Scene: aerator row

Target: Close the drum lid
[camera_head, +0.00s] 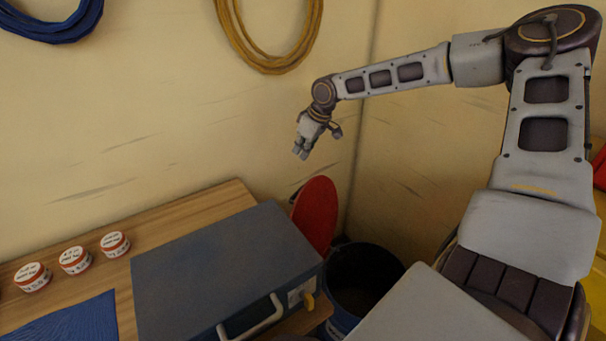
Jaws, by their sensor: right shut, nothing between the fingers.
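The drum (337,317) is dark blue and stands on the floor to the right of the bench, its inside dark and in view. A red round lid (317,211) stands nearly upright at the drum's back left, so the drum is open. My right gripper (301,154) is shut and empty, pointing down in the air above the lid and apart from it in the picture. My right arm comes in from the right. My left gripper is not in view. The drum's lower part and front are partly hidden by the bench and my own body.
A wooden bench (200,207) at the left holds a dark grey case (215,265) with a pale handle, several small white-and-red tubs (75,259) and a blue cloth (75,322). Yellow (265,55) and blue (55,27) coils hang on the wall. The wall corner is behind the drum.

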